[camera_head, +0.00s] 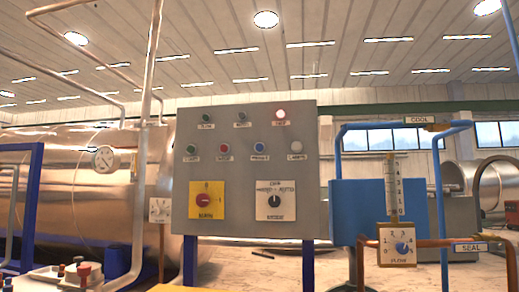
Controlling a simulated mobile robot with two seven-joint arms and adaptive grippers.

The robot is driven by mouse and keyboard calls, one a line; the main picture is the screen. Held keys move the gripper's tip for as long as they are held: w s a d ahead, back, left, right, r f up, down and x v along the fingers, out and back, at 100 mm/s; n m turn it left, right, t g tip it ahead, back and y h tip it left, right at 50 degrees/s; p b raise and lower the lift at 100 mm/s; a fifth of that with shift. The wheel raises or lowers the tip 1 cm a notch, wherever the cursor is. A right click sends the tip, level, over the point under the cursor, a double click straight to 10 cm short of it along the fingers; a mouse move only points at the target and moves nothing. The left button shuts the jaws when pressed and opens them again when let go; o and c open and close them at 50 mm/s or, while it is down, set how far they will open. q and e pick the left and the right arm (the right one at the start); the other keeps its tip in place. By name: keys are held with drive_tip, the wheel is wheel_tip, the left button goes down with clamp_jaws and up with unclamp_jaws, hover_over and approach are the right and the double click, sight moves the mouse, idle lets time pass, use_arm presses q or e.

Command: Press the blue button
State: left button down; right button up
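The blue button (259,149) is on a grey control panel (240,231), in the lower row of buttons, with a label under it. A red button (225,149) is to its left and a whitish button (296,147) to its right. A green button (192,150) is at the row's left end. Nothing covers the blue button. Neither of my grippers shows in the head view.
Above the buttons are small lamps; the right one (281,114) glows. Below are a yellow-plated rotary switch (204,200) and a black selector (274,201). Metal pipes and a steel tank (70,180) stand left. Blue pipework and a flow dial (402,248) stand right.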

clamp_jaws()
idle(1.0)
